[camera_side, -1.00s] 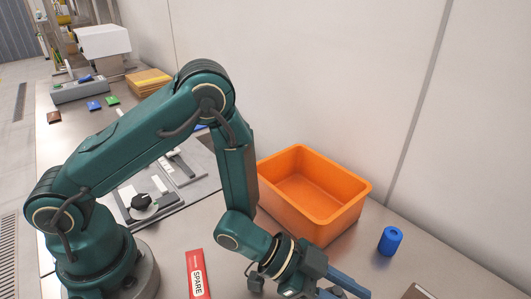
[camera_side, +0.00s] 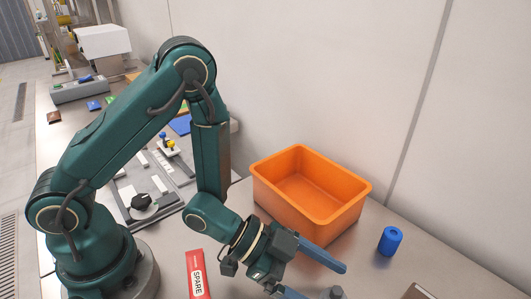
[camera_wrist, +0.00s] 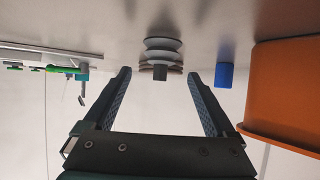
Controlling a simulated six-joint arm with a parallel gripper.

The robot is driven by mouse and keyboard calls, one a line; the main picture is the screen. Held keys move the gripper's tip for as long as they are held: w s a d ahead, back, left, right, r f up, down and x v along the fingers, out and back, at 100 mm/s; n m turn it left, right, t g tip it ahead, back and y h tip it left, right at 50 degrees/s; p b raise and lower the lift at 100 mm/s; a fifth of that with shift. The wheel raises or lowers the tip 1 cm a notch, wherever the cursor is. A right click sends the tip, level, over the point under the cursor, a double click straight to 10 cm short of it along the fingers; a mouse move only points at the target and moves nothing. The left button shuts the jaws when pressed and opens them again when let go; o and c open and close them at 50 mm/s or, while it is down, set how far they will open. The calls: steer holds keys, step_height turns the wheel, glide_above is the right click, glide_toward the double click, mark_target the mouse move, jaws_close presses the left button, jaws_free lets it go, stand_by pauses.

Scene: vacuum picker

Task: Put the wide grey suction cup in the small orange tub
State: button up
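The grey suction cup (camera_wrist: 163,52), with stacked wide lips and a short dark stem, shows at the top middle of the wrist view. It lies just past and between my fingertips, with no finger visibly closed on it. In the side view a grey piece at the bottom edge (camera_side: 336,292), probably its stem, is partly cut off. My gripper (camera_wrist: 158,74) is open and empty, its blue fingers wide apart; it also shows in the side view (camera_side: 322,282). The orange tub (camera_side: 296,211) stands behind my gripper, apparently empty. It also shows at the right of the wrist view (camera_wrist: 290,95).
A blue cylinder (camera_side: 390,241) stands right of the tub and beside the cup in the wrist view (camera_wrist: 224,75). A red box marked SPARE (camera_side: 197,276) lies in front. A brown item (camera_side: 417,292) is at the lower right. The wall rises behind the tub.

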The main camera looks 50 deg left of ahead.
steer(key=shift+r, duration=0.1)
stand_by(0.3)
step_height(320, 180, up, 14)
steer(key=r, duration=0.1)
steer(key=w+a+r+n+t+y, duration=0.1)
steer(key=w+a+n+t+y, duration=0.1)
steer(key=w+n+y, duration=0.45)
steer(key=w+a+r+n+t+y, duration=0.1)
steer(key=w+a+n+t+y, duration=0.15)
steer(key=w, duration=0.65)
steer(key=g+y, duration=0.1)
steer(key=g, duration=1)
glide_toward(337, 291)
steer(key=f, duration=1.1)
steer(key=shift+w+f, duration=0.1)
steer(key=shift+w, duration=0.15)
